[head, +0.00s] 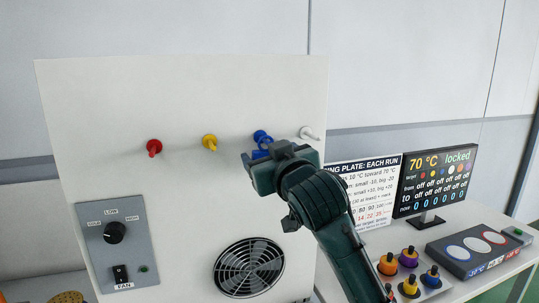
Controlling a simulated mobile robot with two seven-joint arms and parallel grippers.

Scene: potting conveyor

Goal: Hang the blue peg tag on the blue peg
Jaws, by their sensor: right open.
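The blue peg (261,135) sticks out of the upper part of the white panel, between the yellow and white pegs. A blue piece that looks like the blue peg tag (259,153) shows just below and in front of it, at the peg. My right gripper (264,160) is at the peg and hides most of the tag, so I cannot tell whether the tag's ring is around the peg. The gripper is open. My left gripper is out of view.
A red peg (154,147), a yellow peg (209,142) and a white peg (309,133) share the white panel (190,225). A fan control box (113,244) and round grille (249,267) sit below. At right are a sign (366,185), a display (434,181), coloured knobs and a button box (470,249).

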